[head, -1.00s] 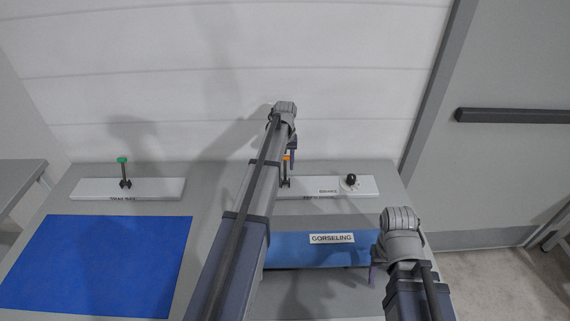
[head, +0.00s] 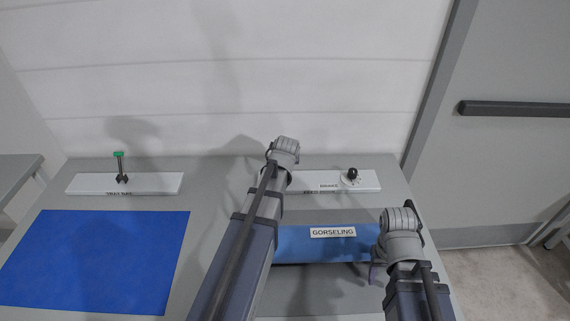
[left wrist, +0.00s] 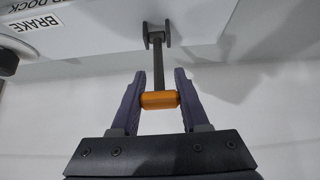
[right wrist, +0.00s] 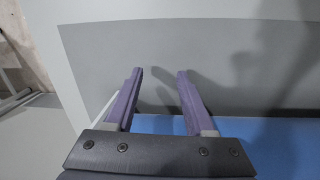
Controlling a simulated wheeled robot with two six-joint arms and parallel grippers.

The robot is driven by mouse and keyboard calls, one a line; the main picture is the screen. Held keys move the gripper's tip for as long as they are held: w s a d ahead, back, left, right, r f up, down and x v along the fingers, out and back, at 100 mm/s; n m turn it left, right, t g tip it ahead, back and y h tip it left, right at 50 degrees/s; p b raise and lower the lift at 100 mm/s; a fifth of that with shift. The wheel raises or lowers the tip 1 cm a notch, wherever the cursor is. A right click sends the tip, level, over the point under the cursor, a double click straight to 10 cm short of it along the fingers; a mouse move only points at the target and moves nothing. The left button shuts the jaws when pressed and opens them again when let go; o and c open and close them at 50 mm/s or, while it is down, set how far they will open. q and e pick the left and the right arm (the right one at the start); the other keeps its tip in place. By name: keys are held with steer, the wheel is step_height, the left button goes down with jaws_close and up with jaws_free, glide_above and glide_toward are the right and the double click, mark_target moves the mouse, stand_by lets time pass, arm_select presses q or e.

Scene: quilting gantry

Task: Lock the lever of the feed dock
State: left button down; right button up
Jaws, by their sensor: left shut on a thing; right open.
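The lever of the feed dock shows in the left wrist view as a dark stem (left wrist: 157,62) with an orange grip (left wrist: 159,99). It is hinged in a dark bracket on the white dock plate. My left gripper (left wrist: 160,75) is shut on the orange grip, one finger on each side. In the head view my left wrist hides the lever and the fingers; the white plate (head: 330,179) shows to its right. My right gripper (right wrist: 160,73) is open and empty, low over the table beside the blue piece labelled GORSELING (head: 290,246).
A black brake knob (head: 352,174) stands on the same plate, right of the lever. A second plate (head: 90,184) with a green-tipped lever (head: 118,165) is at the left. A flat blue sheet (head: 95,260) lies in front of it. A wall rises behind.

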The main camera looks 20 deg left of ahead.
arm_select(q)
steer(key=shift+s+d+f, duration=0.1)
steer(key=shift+s+d, duration=0.1)
steer(key=shift+s, duration=0.25)
steer(key=shift+s+d+f, duration=0.1)
steer(key=shift+s+d, duration=0.1)
steer(key=shift+s, duration=0.2)
stand_by(0.8)
steer(key=c, duration=0.9)
jaws_free()
steer(key=o, duration=0.3)
steer(key=shift+s+r, duration=0.1)
steer(key=shift+o, duration=1)
